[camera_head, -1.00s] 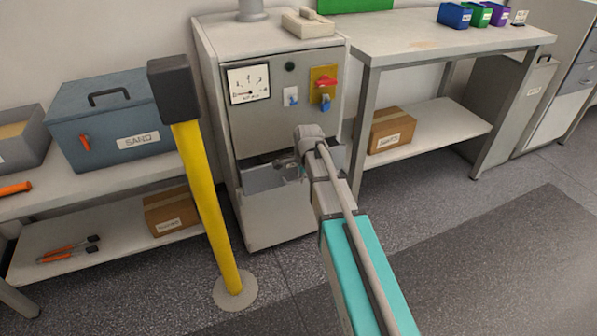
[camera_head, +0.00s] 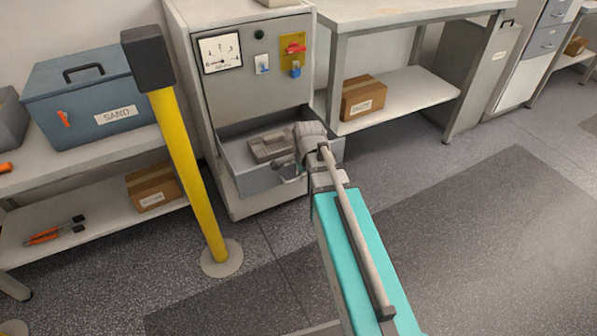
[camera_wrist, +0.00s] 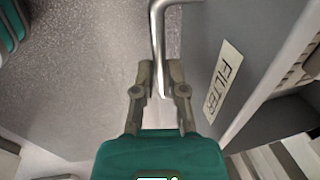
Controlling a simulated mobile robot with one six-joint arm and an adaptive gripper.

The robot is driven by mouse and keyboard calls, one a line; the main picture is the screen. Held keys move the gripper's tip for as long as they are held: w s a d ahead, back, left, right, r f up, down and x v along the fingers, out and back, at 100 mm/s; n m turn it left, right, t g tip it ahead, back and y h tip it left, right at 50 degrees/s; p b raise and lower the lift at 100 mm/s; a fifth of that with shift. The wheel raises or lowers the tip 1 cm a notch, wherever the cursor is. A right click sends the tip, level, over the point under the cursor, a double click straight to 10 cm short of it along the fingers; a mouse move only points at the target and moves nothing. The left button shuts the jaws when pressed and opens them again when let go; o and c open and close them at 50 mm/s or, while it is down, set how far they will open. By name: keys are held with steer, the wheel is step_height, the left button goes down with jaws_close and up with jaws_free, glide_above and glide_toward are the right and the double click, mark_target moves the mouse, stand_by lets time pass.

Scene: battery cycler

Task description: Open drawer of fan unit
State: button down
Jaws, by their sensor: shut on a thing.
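In the wrist view the drawer front (camera_wrist: 250,52) carries a FILTER label (camera_wrist: 223,82). A bent metal handle (camera_wrist: 157,42) runs between the fingertips of my gripper (camera_wrist: 160,75), which is shut on it. In the head view my gripper (camera_head: 288,172) is at the drawer front, partly hidden by my wrist.
A yellow post (camera_head: 188,170) with a dark top stands just left of the unit. A left shelf holds a blue SAND box (camera_head: 85,95) and a carton (camera_head: 152,187). A table (camera_head: 400,12) with a carton (camera_head: 364,97) below stands right. Floor (camera_head: 470,215) in front is clear.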

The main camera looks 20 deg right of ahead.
steer(key=shift+s+d, duration=0.1)
steer(key=shift+s, duration=0.2)
steer(key=c, duration=0.7)
jaws_free()
